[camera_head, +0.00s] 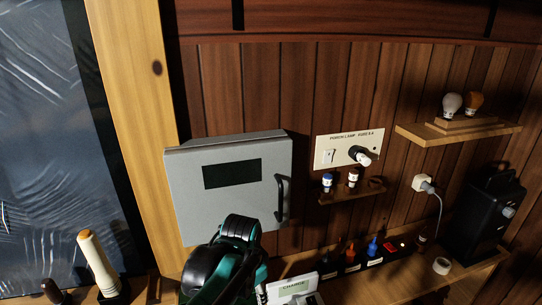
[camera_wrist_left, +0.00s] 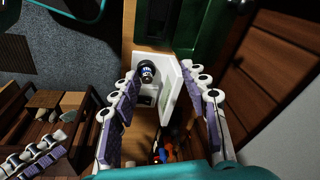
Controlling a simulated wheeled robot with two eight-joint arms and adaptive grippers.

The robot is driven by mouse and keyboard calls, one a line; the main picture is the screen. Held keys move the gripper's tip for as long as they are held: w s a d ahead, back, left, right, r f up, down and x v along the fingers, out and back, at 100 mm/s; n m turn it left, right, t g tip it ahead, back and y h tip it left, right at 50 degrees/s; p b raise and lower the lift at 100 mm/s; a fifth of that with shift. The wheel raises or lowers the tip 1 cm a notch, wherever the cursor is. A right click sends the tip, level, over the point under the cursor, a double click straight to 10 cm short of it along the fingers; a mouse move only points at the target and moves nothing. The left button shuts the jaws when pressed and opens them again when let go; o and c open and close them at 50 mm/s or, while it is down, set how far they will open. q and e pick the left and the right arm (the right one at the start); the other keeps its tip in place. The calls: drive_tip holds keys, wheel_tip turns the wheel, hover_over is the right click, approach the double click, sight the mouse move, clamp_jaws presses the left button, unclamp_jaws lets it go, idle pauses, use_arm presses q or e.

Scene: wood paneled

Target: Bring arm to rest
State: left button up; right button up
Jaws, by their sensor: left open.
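My left arm, black and teal, rises from the bottom middle of the head view in front of a grey cabinet (camera_head: 225,190). Its fingers are not clear in that view. In the left wrist view my left gripper (camera_wrist_left: 160,80) is open, with its two purple-padded fingers well apart and nothing held. A white box-like charger (camera_wrist_left: 178,88) with a dark round piece (camera_wrist_left: 147,72) on it shows beyond and between the fingers. A similar purple-padded finger, seemingly of my right gripper (camera_wrist_left: 38,160), shows at the lower left of the wrist view; its opening cannot be judged.
The grey cabinet has a dark handle (camera_head: 281,198). A white sign reading CHARGE (camera_head: 292,288) stands right of my arm. A bench (camera_head: 395,283) holds small coloured items and a black machine (camera_head: 486,222). Shelves (camera_head: 458,136) and a switch panel (camera_head: 347,148) are on the wall.

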use_arm(q)
drive_tip(key=s+a+f+n+t+b, duration=0.3)
drive_tip(key=s+a+f+n+t, duration=0.2)
drive_tip(key=s+a+n, duration=0.5)
drive_tip(key=s+a+f, duration=0.1)
drive_tip(key=a, duration=0.2)
drive_tip(key=shift+s+a+y+b, duration=0.15)
drive_tip(key=shift+a+y+b, duration=0.15)
drive_tip(key=shift+b, duration=0.1)
drive_tip(key=shift+f, duration=0.1)
idle(0.9)
